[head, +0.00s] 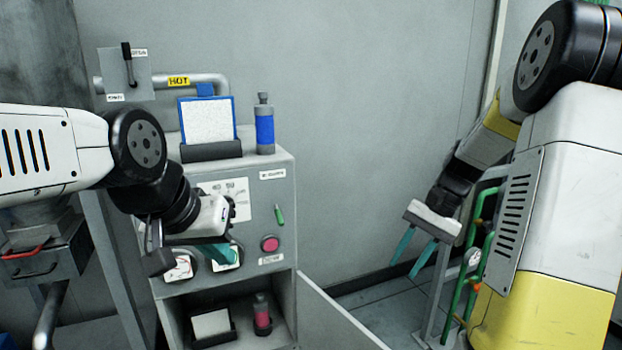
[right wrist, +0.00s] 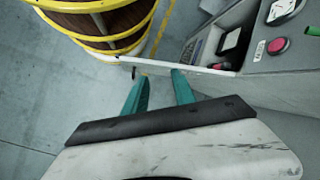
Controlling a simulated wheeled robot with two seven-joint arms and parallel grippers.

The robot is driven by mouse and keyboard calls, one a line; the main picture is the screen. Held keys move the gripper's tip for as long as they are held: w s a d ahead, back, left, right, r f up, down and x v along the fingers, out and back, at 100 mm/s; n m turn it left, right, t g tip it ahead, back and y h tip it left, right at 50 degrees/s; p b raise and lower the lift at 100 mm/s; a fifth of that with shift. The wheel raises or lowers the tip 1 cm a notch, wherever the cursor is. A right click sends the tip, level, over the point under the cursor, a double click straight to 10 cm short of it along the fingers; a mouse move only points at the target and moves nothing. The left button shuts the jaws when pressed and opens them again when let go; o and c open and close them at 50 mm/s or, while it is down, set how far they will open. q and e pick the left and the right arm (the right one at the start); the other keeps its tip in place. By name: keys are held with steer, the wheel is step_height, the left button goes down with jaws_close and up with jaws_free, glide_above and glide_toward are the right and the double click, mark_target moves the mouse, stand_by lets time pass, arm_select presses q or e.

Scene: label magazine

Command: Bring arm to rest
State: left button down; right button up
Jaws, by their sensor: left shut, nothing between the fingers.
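My left gripper (head: 226,256) is in front of the cabinet's panel, over the gauges. Its teal fingers are together with nothing seen between them. My right gripper (head: 411,268) hangs to the right of the cabinet with its two teal fingers apart and empty, pointing down. Its fingers also show in the right wrist view (right wrist: 160,92), spread with floor and the cabinet's open door edge beyond. The right arm comes in from the right edge and bends down to the gripper.
A grey cabinet (head: 276,215) has a red button (head: 270,244), a blue-framed white sheet (head: 207,119) and a blue bottle (head: 264,130) on top. Its open door (head: 335,318) juts to the right. Green pipes (head: 485,262) stand near my right arm. A wooden barrel (right wrist: 110,20) shows in the right wrist view.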

steer(key=s+a+r+n+t+h, duration=0.1)
steer(key=s+a+r+n+t, duration=0.2)
steer(key=s+r+t, duration=0.1)
steer(key=s+a+r+n+t+h, duration=0.2)
steer(key=s+a+r+n+t, duration=0.1)
steer(key=s+r, duration=0.4)
steer(key=shift+s+a+r+n+t, duration=0.3)
steer(key=shift+s+a+n+t, duration=0.15)
steer(key=shift+s, duration=0.75)
